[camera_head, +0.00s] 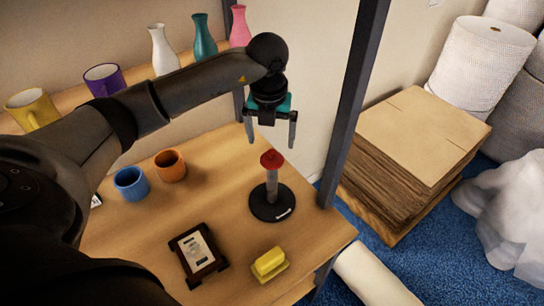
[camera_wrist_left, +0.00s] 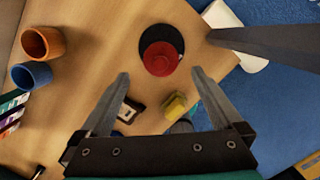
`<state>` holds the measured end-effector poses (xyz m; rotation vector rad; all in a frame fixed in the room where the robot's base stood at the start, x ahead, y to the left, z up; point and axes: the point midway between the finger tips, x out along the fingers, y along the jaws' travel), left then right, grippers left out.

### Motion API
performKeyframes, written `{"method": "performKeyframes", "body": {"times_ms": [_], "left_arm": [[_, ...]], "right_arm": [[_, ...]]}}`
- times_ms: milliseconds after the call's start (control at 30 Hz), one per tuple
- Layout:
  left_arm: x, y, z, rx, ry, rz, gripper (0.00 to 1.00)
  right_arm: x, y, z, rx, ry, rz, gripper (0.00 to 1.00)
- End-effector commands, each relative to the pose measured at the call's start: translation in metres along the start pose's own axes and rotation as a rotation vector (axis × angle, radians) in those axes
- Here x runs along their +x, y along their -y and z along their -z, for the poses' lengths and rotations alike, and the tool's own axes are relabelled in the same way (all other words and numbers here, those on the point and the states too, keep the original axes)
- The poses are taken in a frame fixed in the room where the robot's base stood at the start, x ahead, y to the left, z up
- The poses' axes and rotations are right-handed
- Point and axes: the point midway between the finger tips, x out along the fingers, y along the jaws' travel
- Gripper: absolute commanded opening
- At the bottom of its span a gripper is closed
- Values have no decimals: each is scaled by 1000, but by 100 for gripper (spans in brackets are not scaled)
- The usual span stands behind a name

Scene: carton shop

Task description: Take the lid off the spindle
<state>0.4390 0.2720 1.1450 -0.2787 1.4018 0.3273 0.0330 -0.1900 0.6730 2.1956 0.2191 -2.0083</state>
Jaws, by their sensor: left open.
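The spindle (camera_head: 271,189) stands upright on a round black base on the wooden table. A red lid (camera_head: 271,158) sits on its top. In the left wrist view the red lid (camera_wrist_left: 161,58) is seen from above and covers most of the spindle; part of the black base (camera_wrist_left: 163,32) shows behind it. My left gripper (camera_head: 270,144) is open and empty, its fingers pointing down just above the lid. In the left wrist view the lid lies beyond the open fingertips (camera_wrist_left: 160,74), not between them.
Blue (camera_head: 131,184) and orange (camera_head: 171,165) cups stand left on the table (camera_head: 225,160). A dark shelf post (camera_head: 352,105) rises right of the spindle. Mugs and vases line the shelf behind.

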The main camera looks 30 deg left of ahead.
Motion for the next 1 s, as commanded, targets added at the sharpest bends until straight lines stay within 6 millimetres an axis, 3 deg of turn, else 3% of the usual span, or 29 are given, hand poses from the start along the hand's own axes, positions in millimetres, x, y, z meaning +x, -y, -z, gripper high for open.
{"method": "performKeyframes", "body": {"times_ms": [233,500,767,1000], "left_arm": [[18,1,0,2,-3,1,100],[56,1,0,1,-2,1,100],[60,1,-1,2,0,2,100],[60,1,-1,2,0,2,76]], "right_arm": [[-5,2,0,0,0,2,50],[-12,3,2,1,-1,4,50],[-11,2,2,1,-2,3,50],[-11,2,2,1,-2,3,50]]}}
